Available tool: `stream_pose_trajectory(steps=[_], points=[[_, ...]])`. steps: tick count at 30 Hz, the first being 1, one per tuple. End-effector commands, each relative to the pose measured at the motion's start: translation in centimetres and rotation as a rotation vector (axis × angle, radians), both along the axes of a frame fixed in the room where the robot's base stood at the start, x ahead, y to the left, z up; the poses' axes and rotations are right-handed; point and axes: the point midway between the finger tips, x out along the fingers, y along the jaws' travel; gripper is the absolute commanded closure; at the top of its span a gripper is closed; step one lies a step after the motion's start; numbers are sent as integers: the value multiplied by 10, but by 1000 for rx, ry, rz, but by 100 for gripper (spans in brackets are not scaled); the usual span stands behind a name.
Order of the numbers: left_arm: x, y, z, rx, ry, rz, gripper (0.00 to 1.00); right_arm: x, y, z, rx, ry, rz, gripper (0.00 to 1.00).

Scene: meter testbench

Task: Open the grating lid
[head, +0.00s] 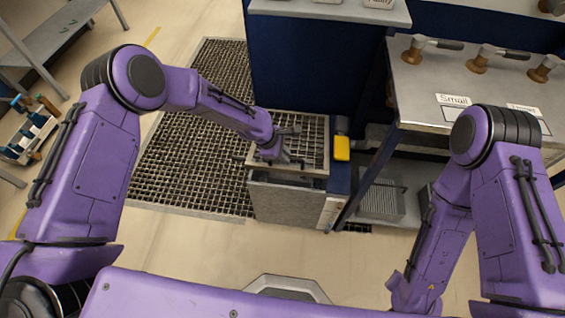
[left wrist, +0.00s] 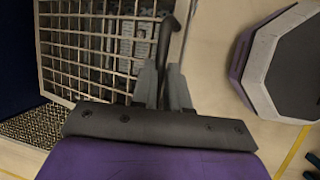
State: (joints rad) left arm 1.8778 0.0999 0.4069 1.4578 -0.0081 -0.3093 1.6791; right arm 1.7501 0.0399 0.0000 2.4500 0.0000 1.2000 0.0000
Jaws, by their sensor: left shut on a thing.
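The grating lid (head: 315,140) is a pale metal grid in a frame on top of a grey box (head: 288,198) in the middle of the head view. It looks about flat; whether it is slightly raised I cannot tell. In the left wrist view the lid (left wrist: 85,45) fills the upper left, with grey contents showing below its bars. My left gripper (head: 283,147) is over the lid's near left part. In the left wrist view its fingers (left wrist: 163,88) are shut on a dark bent handle (left wrist: 165,42) at the lid's edge. My right gripper is not in view.
A dark floor grating (head: 185,150) lies left of the box. A blue cabinet (head: 305,65) stands behind it. A yellow object (head: 342,148) is at the box's right. A metal bench (head: 465,85) with brown-handled tools stands at the right. The floor in front is clear.

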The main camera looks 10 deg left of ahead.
Motion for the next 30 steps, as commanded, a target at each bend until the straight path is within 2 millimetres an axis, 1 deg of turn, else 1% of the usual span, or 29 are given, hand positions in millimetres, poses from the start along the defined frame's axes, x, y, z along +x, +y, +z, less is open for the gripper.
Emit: stream_pose_trajectory(steps=[1, 3, 6, 12, 15, 21, 30], points=[[16, 1, 26, -3, -24, 12, 100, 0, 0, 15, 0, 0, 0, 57], [26, 1, 41, -1, -26, 11, 100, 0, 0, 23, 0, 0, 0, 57], [40, 1, 60, -3, -25, 12, 100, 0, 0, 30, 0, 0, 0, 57], [64, 0, 87, -1, -22, 11, 100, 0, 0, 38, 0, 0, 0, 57], [74, 1, 96, -2, -21, 13, 100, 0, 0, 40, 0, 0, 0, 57], [85, 2, 105, -2, -18, 16, 100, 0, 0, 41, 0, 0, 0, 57], [86, 4, 106, 0, -15, 17, 100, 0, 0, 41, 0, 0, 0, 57]])
